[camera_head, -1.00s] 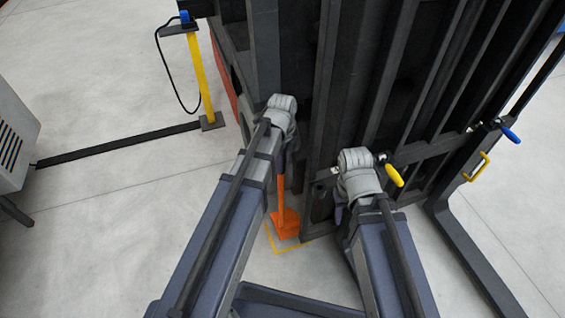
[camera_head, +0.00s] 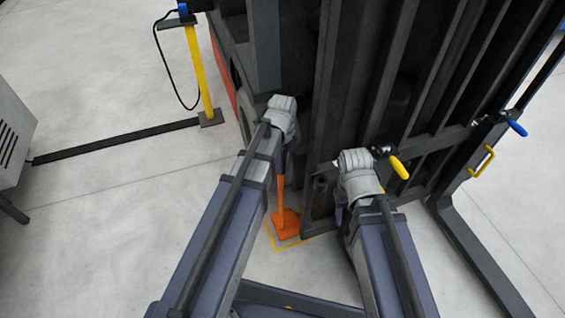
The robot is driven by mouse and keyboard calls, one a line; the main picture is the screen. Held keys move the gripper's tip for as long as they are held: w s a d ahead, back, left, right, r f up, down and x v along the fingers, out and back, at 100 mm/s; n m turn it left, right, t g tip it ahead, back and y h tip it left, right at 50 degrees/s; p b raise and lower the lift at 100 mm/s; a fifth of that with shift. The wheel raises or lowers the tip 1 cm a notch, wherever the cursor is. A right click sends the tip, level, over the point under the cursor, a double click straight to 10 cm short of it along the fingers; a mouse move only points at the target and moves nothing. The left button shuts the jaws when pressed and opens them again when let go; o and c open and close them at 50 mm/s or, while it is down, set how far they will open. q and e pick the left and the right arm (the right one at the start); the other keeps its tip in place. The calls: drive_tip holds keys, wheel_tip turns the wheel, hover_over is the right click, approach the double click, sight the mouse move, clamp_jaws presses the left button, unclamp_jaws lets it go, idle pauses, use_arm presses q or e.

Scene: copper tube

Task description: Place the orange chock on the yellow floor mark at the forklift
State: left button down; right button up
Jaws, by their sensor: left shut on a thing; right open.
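The orange chock (camera_head: 286,224) has a flat base and a tall orange handle, and stands upright in view beside the forklift (camera_head: 335,110). Its base is over the yellow floor mark (camera_head: 276,250), whose lines show at its front and side; I cannot tell if it touches the floor. My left gripper (camera_head: 288,158) is shut on the chock's handle from above, its fingers mostly hidden by my arm. My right gripper (camera_head: 342,214) is open and seems empty near the forklift's mast, its fingertips mostly hidden under my wrist.
A yellow post (camera_head: 199,75) with a cable stands at the upper left, with a dark floor strip (camera_head: 115,140). A grey cabinet (camera_head: 15,130) is at the left edge. Yellow (camera_head: 399,168) and blue (camera_head: 517,128) handles stick out from the forklift. A fork (camera_head: 475,250) lies at right.

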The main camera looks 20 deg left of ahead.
use_arm(q)
drive_tip(key=shift+f, duration=0.1)
drive_tip(key=c, duration=0.9)
unclamp_jaws()
drive_tip(key=shift+c, duration=0.2)
drive_tip(key=o, duration=0.5)
drive_tip(key=shift+c, duration=0.2)
wheel_tip(320, 180, up, 12)
drive_tip(key=p, duration=1.2)
drive_tip(key=shift+s, duration=0.1)
